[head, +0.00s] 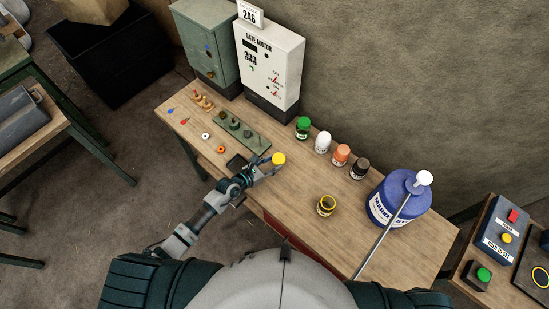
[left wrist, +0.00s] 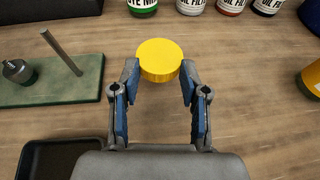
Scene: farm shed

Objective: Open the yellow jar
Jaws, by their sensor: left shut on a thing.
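The yellow lid (head: 278,158) is held between the fingertips of my left gripper (head: 267,167), above the workbench. In the left wrist view the round yellow lid (left wrist: 160,60) sits between the two blue-padded fingers of my left gripper (left wrist: 158,85). The yellow jar (head: 326,206) stands upright on the bench to the right of the gripper, its top uncovered with a yellow band at the rim. Part of the jar (left wrist: 311,78) shows at the right edge of the left wrist view. My right gripper is not seen.
Green (head: 303,127), white (head: 322,142), orange (head: 340,155) and dark (head: 360,168) jars stand behind. A large blue container (head: 400,198) with a rod is at right. A green rack (head: 236,130) and a black tray (head: 236,162) lie left. Bare wood surrounds the yellow jar.

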